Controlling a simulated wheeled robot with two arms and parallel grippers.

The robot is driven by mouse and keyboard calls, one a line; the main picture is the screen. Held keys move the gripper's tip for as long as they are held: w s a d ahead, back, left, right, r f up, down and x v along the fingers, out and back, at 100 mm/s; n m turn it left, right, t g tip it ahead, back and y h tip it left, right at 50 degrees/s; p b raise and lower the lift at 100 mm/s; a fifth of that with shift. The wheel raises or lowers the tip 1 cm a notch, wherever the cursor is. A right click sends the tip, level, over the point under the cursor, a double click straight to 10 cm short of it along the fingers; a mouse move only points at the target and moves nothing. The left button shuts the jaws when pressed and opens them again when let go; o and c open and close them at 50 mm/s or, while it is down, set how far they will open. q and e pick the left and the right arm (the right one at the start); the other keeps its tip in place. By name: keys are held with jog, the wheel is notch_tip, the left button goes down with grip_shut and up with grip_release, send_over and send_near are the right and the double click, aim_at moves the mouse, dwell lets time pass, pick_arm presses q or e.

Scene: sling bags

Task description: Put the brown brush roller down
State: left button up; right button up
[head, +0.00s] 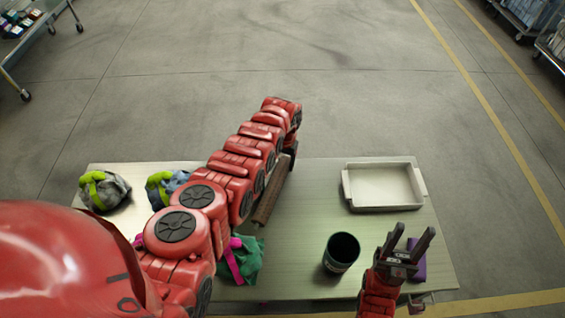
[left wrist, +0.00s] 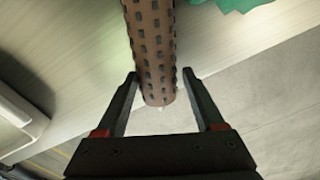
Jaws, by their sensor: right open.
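The brown brush roller (head: 271,196) is a long brown cylinder with dark bristle tufts, over the middle of the table beside my left arm. In the left wrist view the near end of the roller (left wrist: 153,60) lies between the two fingertips of my left gripper (left wrist: 160,78). A narrow gap shows at the right finger. I cannot tell whether the jaws grip the roller, or whether it touches the table. In the head view my arm hides part of the roller. My right gripper (head: 410,243) is open and empty at the table's front right.
A white tray (head: 419,171) stands at the back right of the table (head: 310,185). A dark cup (head: 340,254) stands front centre. A purple item (head: 418,262) is by my right gripper. Grey (head: 112,191) and blue (head: 160,186) bags lie left, a green-pink bag (head: 248,258) front.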

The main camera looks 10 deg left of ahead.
pick_arm(q)
jog(key=shift+o, duration=0.9)
jog(key=shift+r, duration=0.1)
jog(key=shift+r+p, duration=0.5)
jog(key=shift+r, duration=0.15)
notch_tip(320, 180, up, 2)
jog(key=shift+d, duration=0.15)
notch_tip(320, 180, up, 8)
jog(key=b, duration=0.2)
jog(key=shift+d+r, duration=0.2)
jog(key=shift+r, duration=0.05)
